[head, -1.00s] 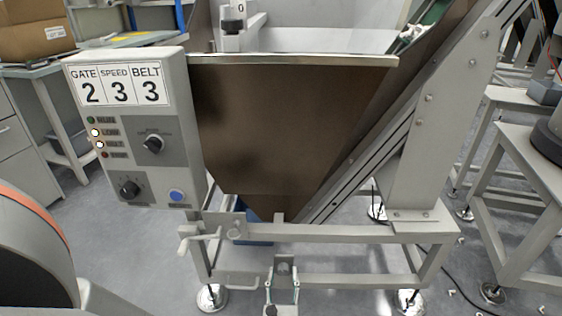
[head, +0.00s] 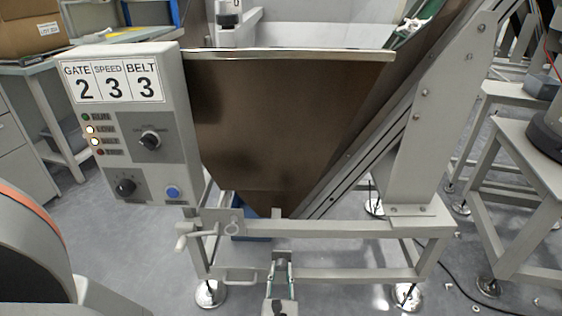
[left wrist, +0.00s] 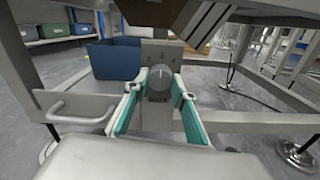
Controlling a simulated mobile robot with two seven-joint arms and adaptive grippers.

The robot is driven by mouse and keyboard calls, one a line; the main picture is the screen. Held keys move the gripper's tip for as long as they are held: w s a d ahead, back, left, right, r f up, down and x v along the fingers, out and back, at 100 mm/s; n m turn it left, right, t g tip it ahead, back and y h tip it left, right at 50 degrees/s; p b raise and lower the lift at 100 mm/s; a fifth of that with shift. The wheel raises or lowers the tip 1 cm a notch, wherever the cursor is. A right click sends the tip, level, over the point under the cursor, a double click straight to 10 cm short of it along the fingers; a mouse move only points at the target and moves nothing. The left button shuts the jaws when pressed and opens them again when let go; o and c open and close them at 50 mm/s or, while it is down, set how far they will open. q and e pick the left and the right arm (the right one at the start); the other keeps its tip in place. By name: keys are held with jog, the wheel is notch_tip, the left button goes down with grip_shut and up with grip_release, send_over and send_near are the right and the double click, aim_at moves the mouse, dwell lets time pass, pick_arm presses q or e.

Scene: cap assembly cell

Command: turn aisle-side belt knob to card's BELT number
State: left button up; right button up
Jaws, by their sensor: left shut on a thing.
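The card (head: 115,83) on the control box reads GATE 2, SPEED 3, BELT 3. In the left wrist view, a round grey knob (left wrist: 160,78) with a pale pointer line sits on an upright plate (left wrist: 160,52) with small marks. In the head view, my left gripper (head: 282,262) is low in the middle, at the frame's lower rail, and hides the knob. My right gripper is not in view.
The control box (head: 187,110) carries two black knobs, a blue button and lamps, two lit. A brown hopper (head: 285,125) stands above the grey frame (head: 340,274). A handle (left wrist: 75,112) and a blue bin (left wrist: 115,58) are left of the knob. Stands fill the right side.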

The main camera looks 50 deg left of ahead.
pick_arm(q)
jog(key=shift+m, duration=0.3)
jog(key=o, duration=1.1)
jog(key=shift+r, duration=0.1)
jog(key=shift+r, duration=4.95)
